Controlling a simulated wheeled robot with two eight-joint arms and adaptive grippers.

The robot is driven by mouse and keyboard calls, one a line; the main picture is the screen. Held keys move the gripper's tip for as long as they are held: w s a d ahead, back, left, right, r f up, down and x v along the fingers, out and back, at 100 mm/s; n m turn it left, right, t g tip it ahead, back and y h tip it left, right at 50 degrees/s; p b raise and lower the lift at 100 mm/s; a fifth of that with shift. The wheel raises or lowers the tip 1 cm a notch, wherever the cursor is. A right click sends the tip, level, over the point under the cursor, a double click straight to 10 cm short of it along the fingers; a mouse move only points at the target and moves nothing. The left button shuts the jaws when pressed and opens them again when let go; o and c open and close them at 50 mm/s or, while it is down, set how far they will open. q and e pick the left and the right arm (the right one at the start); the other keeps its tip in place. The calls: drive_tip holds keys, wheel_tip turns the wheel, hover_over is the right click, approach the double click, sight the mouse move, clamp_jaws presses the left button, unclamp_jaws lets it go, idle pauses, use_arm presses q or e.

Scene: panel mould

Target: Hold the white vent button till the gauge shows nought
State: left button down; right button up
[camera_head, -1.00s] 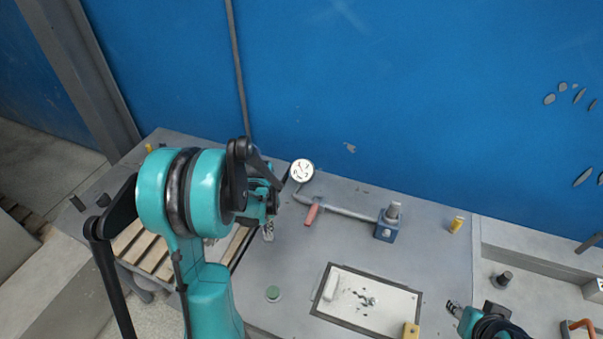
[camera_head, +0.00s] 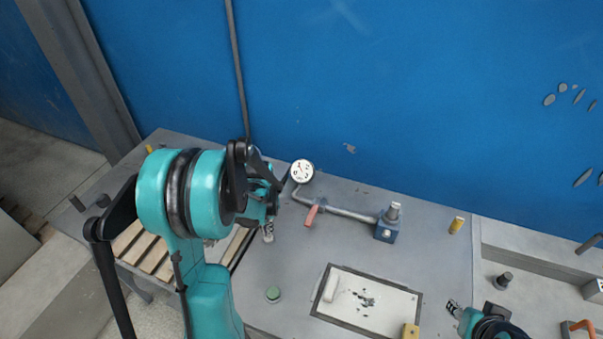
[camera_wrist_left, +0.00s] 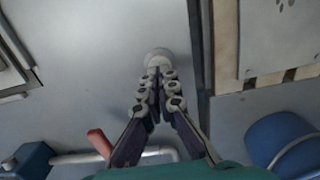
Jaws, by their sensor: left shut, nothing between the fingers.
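The white vent button (camera_wrist_left: 158,56) is a pale round disc on the grey table in the left wrist view. My left gripper (camera_wrist_left: 157,76) is shut and empty, its fingertips at the button's near edge in that view; I cannot tell whether they press it. In the head view the left gripper (camera_head: 268,231) points down at the table, left of the pipe, and largely hides the button. The round white gauge (camera_head: 302,171) stands behind it; its needle is too small to read. My right gripper (camera_head: 453,307) is at the lower right, away from the button, its fingers unclear.
A pipe with a red lever (camera_head: 311,214) runs to a blue valve block (camera_head: 387,231). A green button (camera_head: 273,294) lies nearer me. A framed white panel (camera_head: 367,302) lies to the right, with a yellow block (camera_head: 410,330) at its corner. A blue wall (camera_head: 420,90) stands behind.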

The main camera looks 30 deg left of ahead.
use_arm(q)
drive_tip(key=shift+f, duration=0.15)
drive_tip(key=shift+f+b, duration=1.05)
drive_tip(key=shift+r, duration=0.15)
idle(0.6)
wheel_tip(320, 180, up, 7)
drive_tip(key=p, duration=0.5)
drive_tip(key=shift+d, duration=0.1)
